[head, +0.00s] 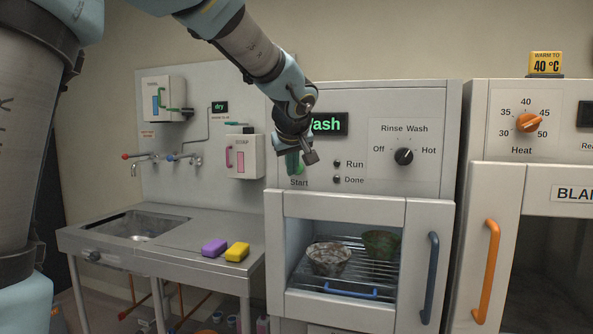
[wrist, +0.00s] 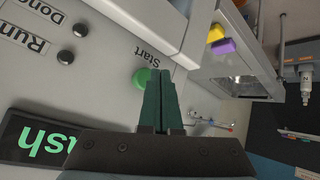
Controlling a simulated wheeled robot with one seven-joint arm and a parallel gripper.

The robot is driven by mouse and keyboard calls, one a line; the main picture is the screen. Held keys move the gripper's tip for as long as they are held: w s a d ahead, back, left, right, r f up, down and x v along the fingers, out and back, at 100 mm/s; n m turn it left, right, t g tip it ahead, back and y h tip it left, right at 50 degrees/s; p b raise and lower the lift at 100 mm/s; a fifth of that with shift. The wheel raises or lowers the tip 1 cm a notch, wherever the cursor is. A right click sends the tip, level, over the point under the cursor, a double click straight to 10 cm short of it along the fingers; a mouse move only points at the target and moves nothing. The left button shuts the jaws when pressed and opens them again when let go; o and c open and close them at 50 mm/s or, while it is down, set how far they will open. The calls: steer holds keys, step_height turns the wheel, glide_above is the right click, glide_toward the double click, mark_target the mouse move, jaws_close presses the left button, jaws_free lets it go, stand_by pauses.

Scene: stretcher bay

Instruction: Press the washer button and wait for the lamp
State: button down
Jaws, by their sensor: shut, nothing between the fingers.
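The washer (head: 365,210) stands in the middle of the head view. Its green Start button (wrist: 140,77) shows in the wrist view, just left of my fingertips and partly covered by them. My gripper (wrist: 160,76) is shut and empty, with its green fingers pointing at the panel beside the button. In the head view my gripper (head: 293,163) is in front of the panel above the word Start. I cannot tell whether the fingers touch the button. The Run lamp (head: 337,164) and the Done lamp (head: 337,180) both look dark.
Bowls (head: 328,260) sit on a rack behind the washer's window. A Rinse Wash knob (head: 404,156) is right of the lamps. A sink counter with a purple sponge (head: 214,248) and a yellow sponge (head: 237,252) is at left. The blanket warmer (head: 490,180) stands at right.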

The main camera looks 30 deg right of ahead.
steer(key=shift+w+d, duration=0.3)
steer(key=shift+w+d, duration=0.55)
steer(key=shift+w, duration=0.05)
stand_by(1.3)
steer(key=shift+s+a+b, duration=0.1)
steer(key=shift+b, duration=0.3)
steer(key=shift+s+a+b, duration=0.7)
steer(key=shift+s, duration=0.1)
steer(key=shift+s+a+b, duration=1.55)
steer(key=shift+s+a, duration=0.2)
steer(key=shift+s, duration=0.1)
